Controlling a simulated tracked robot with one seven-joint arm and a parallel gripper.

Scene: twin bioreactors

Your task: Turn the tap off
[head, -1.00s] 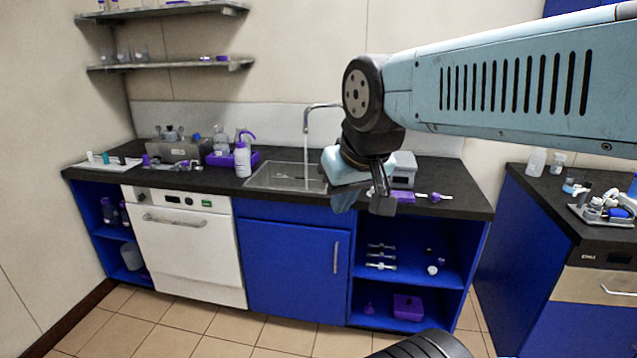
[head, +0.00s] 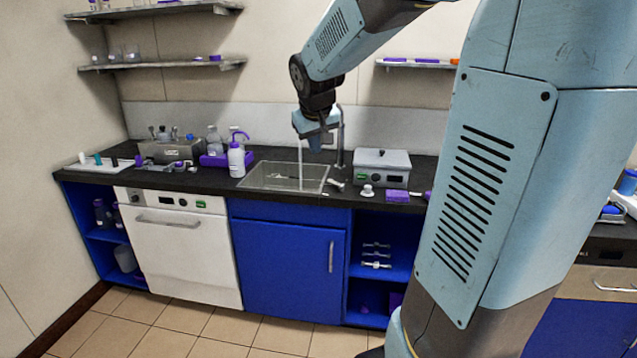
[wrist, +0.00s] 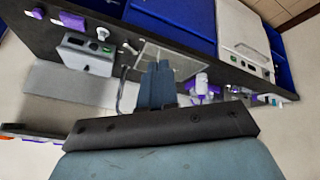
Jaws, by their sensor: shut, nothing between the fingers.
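A thin stream of water (head: 300,165) falls into the basin. A small pale piece beside the sink's right end may be the tap's lever; I cannot tell. My gripper is up at the tap's spout height, its fingers hard to make out in the head view. In the wrist view my gripper (wrist: 158,64) is shut and empty, with the curved tap (wrist: 122,92) just left of its fingers and the sink (wrist: 180,62) beyond. Contact with the tap is unclear.
A grey box device (head: 382,167) stands right of the tap. A wall shelf (head: 418,64) hangs at upper right. My arm hides the counter's right end.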

